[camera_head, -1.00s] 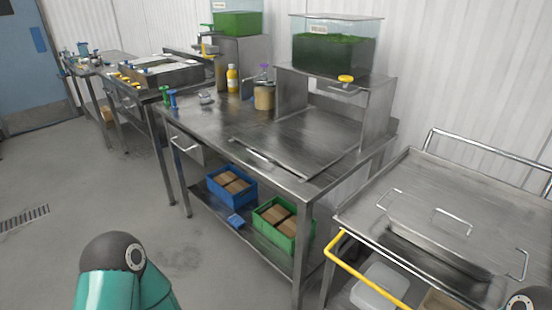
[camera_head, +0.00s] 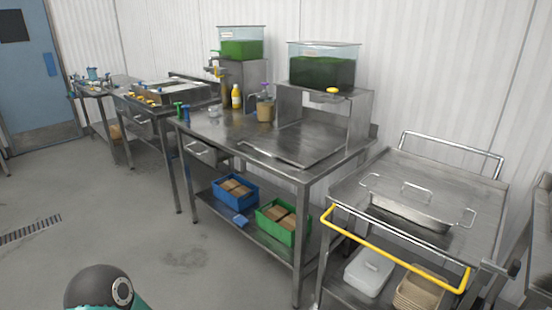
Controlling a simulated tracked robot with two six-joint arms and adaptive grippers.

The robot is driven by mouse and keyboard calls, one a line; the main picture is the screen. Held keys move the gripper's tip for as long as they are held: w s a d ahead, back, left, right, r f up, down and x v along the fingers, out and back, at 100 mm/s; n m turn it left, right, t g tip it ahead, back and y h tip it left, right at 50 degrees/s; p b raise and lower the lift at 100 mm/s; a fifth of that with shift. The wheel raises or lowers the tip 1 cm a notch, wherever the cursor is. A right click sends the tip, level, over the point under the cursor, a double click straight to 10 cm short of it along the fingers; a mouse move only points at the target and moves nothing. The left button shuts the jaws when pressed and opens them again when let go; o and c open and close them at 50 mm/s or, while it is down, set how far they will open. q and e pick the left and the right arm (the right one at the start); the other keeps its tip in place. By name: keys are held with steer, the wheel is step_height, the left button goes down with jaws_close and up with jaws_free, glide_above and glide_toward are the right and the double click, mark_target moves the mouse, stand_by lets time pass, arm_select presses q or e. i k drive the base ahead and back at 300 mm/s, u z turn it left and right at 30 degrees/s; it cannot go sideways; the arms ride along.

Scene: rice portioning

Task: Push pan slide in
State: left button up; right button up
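A flat metal slide plate (camera_head: 292,150) lies on the steel worktable below a raised stand that holds a green-filled clear tank (camera_head: 322,72). Its front lip reaches toward the table's front edge. Neither of my grippers is in view. Only a teal and dark grey part of my arm shows at the bottom left, well away from the table.
The steel worktable (camera_head: 225,130) carries bottles and a tan container (camera_head: 265,111). A blue crate (camera_head: 235,190) and a green crate (camera_head: 281,221) stand on its lower shelf. The cart has a yellow handle (camera_head: 390,252). The floor at left is clear.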

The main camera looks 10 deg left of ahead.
mark_target(302, 154)
steer(key=u, duration=0.5)
steer(key=i, duration=1.15)
steer(key=z, duration=2.25)
steer(key=i, duration=0.15)
steer(key=z, duration=0.8)
steer(key=k, duration=1.3)
steer(key=u, duration=0.6)
